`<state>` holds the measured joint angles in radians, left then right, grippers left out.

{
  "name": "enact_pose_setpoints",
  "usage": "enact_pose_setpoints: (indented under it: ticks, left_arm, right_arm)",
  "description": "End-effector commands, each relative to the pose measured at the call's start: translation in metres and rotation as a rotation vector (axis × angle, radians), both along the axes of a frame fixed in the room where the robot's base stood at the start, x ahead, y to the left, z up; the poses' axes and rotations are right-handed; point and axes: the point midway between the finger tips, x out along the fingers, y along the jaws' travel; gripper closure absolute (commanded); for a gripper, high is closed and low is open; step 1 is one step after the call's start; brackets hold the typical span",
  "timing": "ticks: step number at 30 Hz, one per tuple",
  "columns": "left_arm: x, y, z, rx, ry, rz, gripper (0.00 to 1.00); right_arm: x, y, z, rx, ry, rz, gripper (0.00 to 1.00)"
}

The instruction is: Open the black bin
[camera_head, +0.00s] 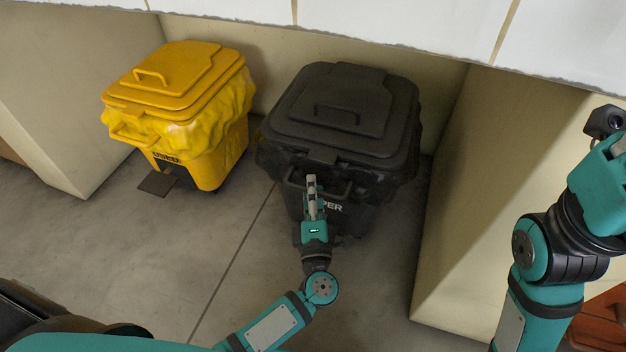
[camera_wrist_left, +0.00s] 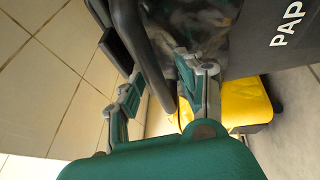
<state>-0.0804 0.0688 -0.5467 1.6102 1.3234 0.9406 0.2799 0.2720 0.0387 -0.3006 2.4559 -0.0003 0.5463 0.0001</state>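The black bin (camera_head: 345,160) stands on the floor at the centre of the head view, with white lettering low on its front. Its lid (camera_head: 335,100) lies down flat and shut, with a small handle on top. A dark bar handle sticks out at the front rim; it shows in the left wrist view as a black bar (camera_wrist_left: 146,55). My left gripper (camera_head: 311,184) is at the bin's front, at this bar. In the wrist view its two fingers are spread, with the bar running between them. My right arm is raised at the right; its fingers are out of view.
A yellow bin (camera_head: 200,110) with a closed lid and a dark pedal stands left of the black bin. A pale wall panel (camera_head: 500,190) borders the right side. A white counter edge (camera_head: 400,25) overhangs above. The grey floor (camera_head: 190,250) in front is clear.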

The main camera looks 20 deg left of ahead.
Motion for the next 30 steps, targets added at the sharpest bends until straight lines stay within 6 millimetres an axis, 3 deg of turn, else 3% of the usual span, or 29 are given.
enact_pose_setpoints:
  ticks: [7,16,30]
  left_arm:
    - [0.0000,0.0001,0.0003,-0.001,0.000,0.000,0.62]
    - [0.0001,0.0002,0.0002,-0.001,0.000,0.000,1.00]
    - [-0.0003,0.0002,0.0005,0.000,-0.001,0.000,1.00]
  right_arm:
    - [-0.0001,-0.0002,-0.0014,0.000,0.005,0.000,1.00]
    - [-0.0018,-0.0006,-0.0004,0.000,0.000,0.000,1.00]
    - [-0.0020,-0.0005,0.0009,-0.001,-0.004,-0.001,1.00]
